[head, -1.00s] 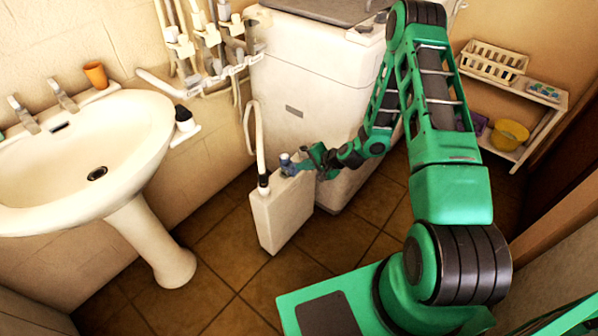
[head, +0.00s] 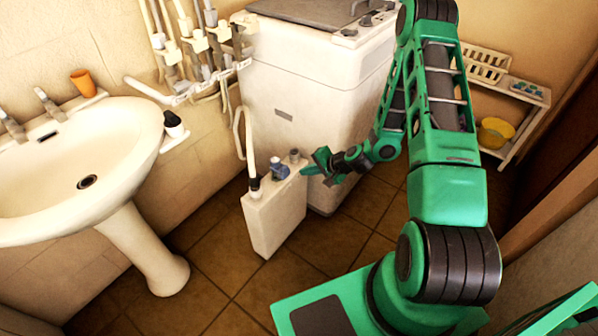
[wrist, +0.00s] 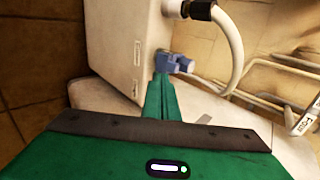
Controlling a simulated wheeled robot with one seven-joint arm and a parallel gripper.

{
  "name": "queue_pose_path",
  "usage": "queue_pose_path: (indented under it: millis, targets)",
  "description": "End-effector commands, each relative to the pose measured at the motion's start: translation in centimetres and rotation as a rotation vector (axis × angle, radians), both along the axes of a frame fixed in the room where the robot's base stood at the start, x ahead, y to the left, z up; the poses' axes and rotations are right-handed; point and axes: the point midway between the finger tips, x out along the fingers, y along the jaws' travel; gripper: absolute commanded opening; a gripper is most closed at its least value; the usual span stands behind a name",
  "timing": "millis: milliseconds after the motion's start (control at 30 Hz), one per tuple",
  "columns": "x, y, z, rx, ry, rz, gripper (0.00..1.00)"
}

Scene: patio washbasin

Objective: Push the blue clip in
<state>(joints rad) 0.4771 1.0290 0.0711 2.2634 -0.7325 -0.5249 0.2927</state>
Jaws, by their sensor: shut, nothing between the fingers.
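The blue clip (head: 280,172) sits on top of the narrow white box (head: 272,222), between the hose end and a grey cap. In the wrist view the blue clip (wrist: 174,63) is at the white box's edge, straight ahead of the fingertips. My gripper (head: 306,171) is shut and empty, just right of the clip in the head view. In the wrist view its green fingers (wrist: 161,78) are together, with their tips at or very near the clip; I cannot tell whether they touch. The clip's lower part is hidden.
A white hose (head: 248,145) rises from the box beside the clip. A white washing machine (head: 300,85) stands behind. The washbasin (head: 90,150) and pipes (head: 205,50) are to the left. Tiled floor (head: 215,255) is free in front of the box.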

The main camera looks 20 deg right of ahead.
Motion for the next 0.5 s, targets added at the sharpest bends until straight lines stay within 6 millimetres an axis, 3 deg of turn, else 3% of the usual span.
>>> queue_pose_path:
  millis: [200,500]
  targets:
    - [-2.4,-1.7,2.7,-0.001,0.000,-0.004,0.00]
    - [-3.7,-2.5,4.1,0.000,0.000,-0.003,0.00]
